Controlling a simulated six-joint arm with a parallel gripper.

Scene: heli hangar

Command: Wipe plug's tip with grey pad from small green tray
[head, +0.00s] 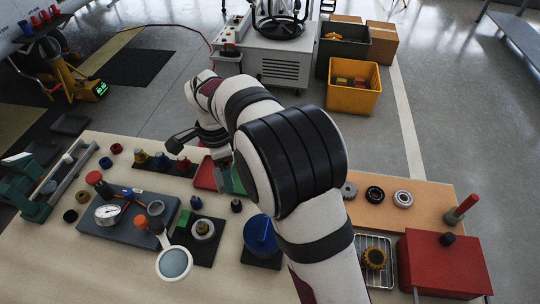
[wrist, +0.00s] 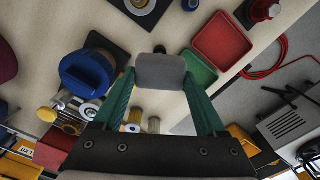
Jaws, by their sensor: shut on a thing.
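My gripper (wrist: 160,75) has green fingers and is shut on a grey pad (wrist: 160,70), which spans the fingertips. The small green tray (wrist: 197,68) lies just beyond the pad in the wrist view, partly covered by the right finger; no other pad shows in its visible part. In the head view, the green tray (head: 238,181) is partly hidden by my arm, and the fingertips are not clear. I cannot tell which piece is the task's plug.
A red tray (wrist: 222,40) adjoins the green one. A blue round part (head: 260,234) on a black plate, a magnifier (head: 174,263) and a gauge (head: 108,214) stand on the bench. A red box (head: 440,262) is at right. Some bare bench lies between parts.

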